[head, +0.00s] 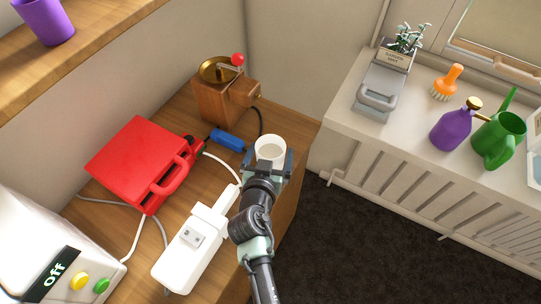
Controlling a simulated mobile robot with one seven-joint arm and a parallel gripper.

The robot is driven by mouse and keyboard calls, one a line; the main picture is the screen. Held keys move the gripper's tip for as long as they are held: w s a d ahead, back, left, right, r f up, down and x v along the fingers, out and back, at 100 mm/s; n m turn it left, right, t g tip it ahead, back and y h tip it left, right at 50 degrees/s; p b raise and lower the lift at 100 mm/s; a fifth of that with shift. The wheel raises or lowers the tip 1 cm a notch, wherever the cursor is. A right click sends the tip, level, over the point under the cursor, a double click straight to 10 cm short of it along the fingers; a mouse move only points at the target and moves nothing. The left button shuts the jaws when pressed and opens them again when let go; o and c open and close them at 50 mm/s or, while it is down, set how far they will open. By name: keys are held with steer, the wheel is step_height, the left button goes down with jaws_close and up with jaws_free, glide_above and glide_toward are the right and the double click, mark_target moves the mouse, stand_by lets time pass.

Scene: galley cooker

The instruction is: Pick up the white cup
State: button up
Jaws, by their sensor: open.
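The white cup (270,148) stands upright near the right edge of the wooden counter, in the middle of the head view. My gripper (269,163) is open right at the cup, with a blue-grey finger showing at the cup's left and right sides. The lower part of the cup is hidden behind my gripper and arm. I cannot tell whether the fingers touch the cup.
A white power strip (196,243) with cables lies left of my arm. A red case (143,162), a blue object (227,140) and a wooden coffee grinder (224,97) stand around the cup's left and back. The counter's right edge drops to dark floor (370,240).

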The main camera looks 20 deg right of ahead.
mark_target(271, 147)
steer(key=shift+x, duration=1.3)
steer(key=c, duration=1.4)
